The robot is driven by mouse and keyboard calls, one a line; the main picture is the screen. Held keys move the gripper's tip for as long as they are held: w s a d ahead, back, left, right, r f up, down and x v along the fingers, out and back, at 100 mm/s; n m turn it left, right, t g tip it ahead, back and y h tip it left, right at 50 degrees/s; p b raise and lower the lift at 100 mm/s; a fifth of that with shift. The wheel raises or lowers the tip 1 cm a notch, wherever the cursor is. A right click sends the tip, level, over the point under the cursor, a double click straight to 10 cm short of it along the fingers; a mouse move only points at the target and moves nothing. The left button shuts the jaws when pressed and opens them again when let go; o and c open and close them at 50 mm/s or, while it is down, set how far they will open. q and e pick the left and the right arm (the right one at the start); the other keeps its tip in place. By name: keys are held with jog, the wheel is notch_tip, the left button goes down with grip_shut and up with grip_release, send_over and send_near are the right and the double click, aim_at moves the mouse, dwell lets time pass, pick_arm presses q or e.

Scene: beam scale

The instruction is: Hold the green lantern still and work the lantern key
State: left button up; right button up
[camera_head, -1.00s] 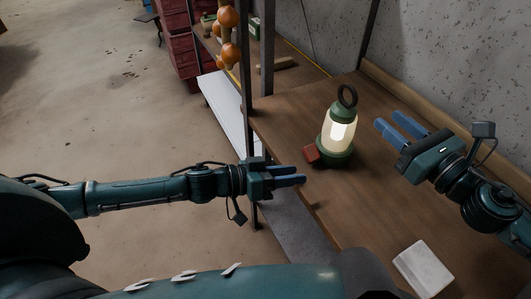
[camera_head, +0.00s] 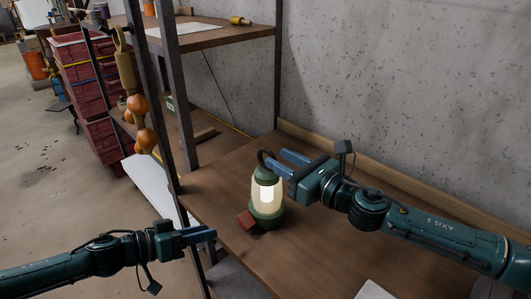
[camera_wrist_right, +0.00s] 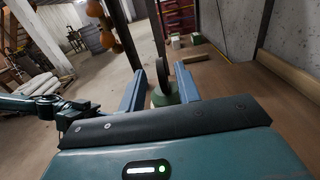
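The green lantern (camera_head: 264,192) stands upright on the wooden bench, its pale body lit, with a dark ring handle (camera_wrist_right: 163,77) on top. A red block-like piece (camera_head: 246,220), perhaps the lantern key, sits at its base on the left. My right gripper (camera_head: 287,163) is open at the lantern's top right. In the right wrist view the ring stands between its spread fingers, with no visible grip. My left gripper (camera_head: 213,236) is empty, left of the red piece and apart from it, near the bench's front edge. Its fingers look parted, seen nearly edge-on.
A white flat item (camera_head: 374,291) lies on the bench at the front. A shelf post (camera_head: 176,90) and hanging orange balls (camera_head: 145,138) stand to the left of the lantern. A concrete wall (camera_head: 400,90) closes the back. The bench right of the lantern is largely clear below my right arm.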

aim_at(274, 155)
jog(key=shift+x, duration=2.6)
jog(key=shift+c, duration=0.4)
grip_shut()
jog(key=shift+c, duration=1.2)
grip_release()
grip_shut()
